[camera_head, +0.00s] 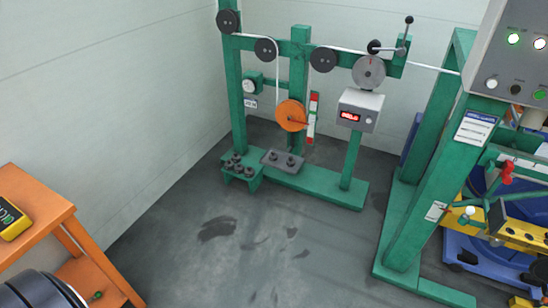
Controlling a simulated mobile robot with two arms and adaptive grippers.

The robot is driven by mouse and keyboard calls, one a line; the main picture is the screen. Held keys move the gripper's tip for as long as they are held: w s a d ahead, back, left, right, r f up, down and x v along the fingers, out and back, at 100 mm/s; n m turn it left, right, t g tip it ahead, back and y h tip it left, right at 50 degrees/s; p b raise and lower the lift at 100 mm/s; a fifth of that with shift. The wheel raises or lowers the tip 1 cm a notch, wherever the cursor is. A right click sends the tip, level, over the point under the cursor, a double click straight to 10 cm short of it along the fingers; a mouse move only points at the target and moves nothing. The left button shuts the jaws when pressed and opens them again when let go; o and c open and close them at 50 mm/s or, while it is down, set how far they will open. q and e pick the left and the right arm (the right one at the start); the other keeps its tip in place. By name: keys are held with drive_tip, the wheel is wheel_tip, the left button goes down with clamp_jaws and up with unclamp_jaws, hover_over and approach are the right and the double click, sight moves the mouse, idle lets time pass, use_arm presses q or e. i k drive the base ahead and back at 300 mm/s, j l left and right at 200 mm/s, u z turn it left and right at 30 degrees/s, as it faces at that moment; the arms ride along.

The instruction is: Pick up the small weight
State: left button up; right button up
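Several small dark weights (238,168) stand close together on a low green stand (243,181) at the foot of the green frame. More dark weights (290,160) sit on a grey plate (269,161) just to the right. They are small and far off, so I cannot tell which is the smallest. Neither of my grippers shows in the head view.
The green frame (234,100) carries dark pulleys, an orange wheel (292,115) and a grey display box (360,110). A green machine post (425,190) stands at right. An orange table (35,215) bears a yellow device (12,217). The floor between (250,255) is clear.

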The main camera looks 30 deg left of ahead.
sight(273, 156)
drive_tip(key=i+j, duration=0.2)
drive_tip(key=j, duration=0.15)
drive_tip(key=i+j, duration=0.45)
drive_tip(key=j, duration=0.25)
